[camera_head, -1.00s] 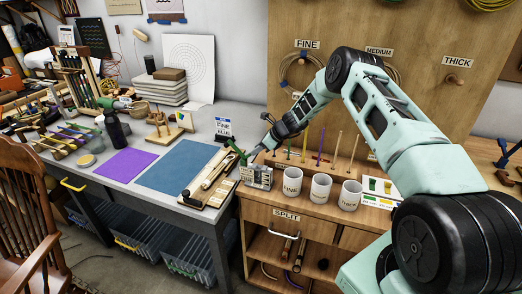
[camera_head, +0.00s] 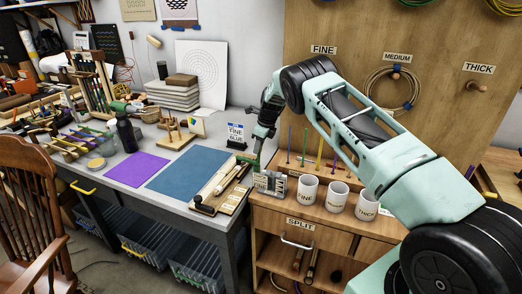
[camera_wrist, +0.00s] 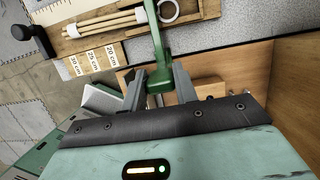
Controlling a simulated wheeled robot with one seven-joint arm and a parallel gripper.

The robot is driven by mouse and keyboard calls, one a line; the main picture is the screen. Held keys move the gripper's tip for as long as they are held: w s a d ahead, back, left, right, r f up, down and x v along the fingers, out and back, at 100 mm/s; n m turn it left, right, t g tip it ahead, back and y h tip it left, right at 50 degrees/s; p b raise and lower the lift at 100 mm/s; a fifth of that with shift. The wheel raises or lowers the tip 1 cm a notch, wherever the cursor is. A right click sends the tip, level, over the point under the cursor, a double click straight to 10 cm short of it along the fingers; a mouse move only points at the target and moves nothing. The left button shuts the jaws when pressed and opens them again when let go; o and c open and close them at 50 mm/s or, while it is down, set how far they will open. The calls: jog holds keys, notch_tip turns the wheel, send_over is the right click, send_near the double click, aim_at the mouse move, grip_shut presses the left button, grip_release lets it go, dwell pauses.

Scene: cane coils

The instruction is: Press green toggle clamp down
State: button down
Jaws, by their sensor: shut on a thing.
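The green toggle clamp's lever (camera_wrist: 158,75) runs down the wrist view and ends in a wider block between my gripper's fingers. My gripper (camera_wrist: 159,91) is shut on this green lever, one grey finger on each side. In the head view, the green lever (camera_head: 257,160) stands nearly upright just below my gripper (camera_head: 255,147). The lower linkage of the clamp is too small to make out.
Three white cups (camera_head: 308,194) stand to the right of the fixture, with upright coloured rods behind them. A wooden tray with pale canes (camera_head: 222,186) lies to the left, also seen in the wrist view (camera_wrist: 75,45). A blue mat (camera_head: 188,169) lies flat further left.

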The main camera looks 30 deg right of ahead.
jog(key=shift+w+a+r, duration=0.2)
jog(key=shift+w+a, duration=0.05)
jog(key=shift+w, duration=0.05)
jog(key=c, duration=1.1)
grip_release()
jog(key=shift+w+f, duration=0.1)
jog(key=shift+s+d+r+b, duration=0.2)
jog(key=shift+r+b, duration=0.1)
jog(key=shift+r, duration=0.05)
jog(key=b+v, duration=0.4)
jog(key=v, duration=1.2)
jog(key=shift+s+r, duration=0.1)
jog(key=shift+r, duration=0.15)
